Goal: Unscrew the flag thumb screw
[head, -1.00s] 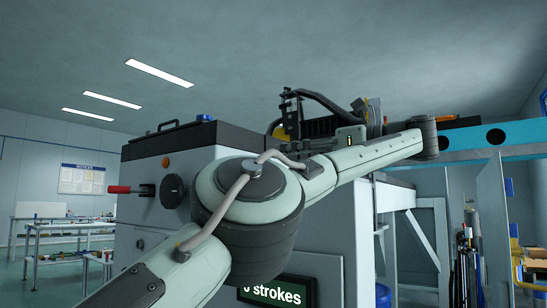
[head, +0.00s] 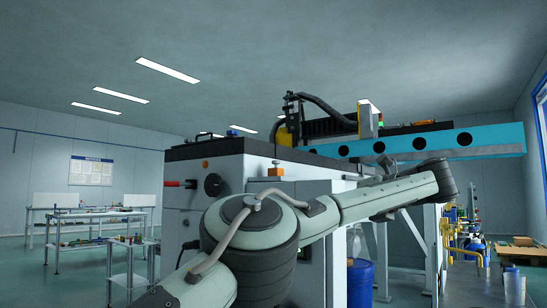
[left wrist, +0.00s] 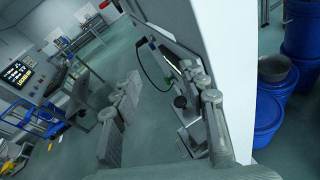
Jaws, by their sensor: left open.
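I cannot make out the flag thumb screw for certain in either view. In the left wrist view a fixture (left wrist: 188,138) with a small dark knob (left wrist: 180,101) and a dark looped cable shows between and behind the fingers, beside a pale upright panel (left wrist: 228,60). My left gripper (left wrist: 162,125) is open, its two fingers well apart, with nothing seen held between them. The right finger overlaps part of the fixture in the picture; I cannot tell whether it touches. My right gripper is not in view.
A grey machine cabinet (head: 227,172) with a red-handled lever (head: 180,183) stands close behind my arm. A blue beam (head: 480,140) extends right above it. Blue drums (left wrist: 266,122) stand to the right in the wrist view. Workbenches (head: 90,222) are at the far left.

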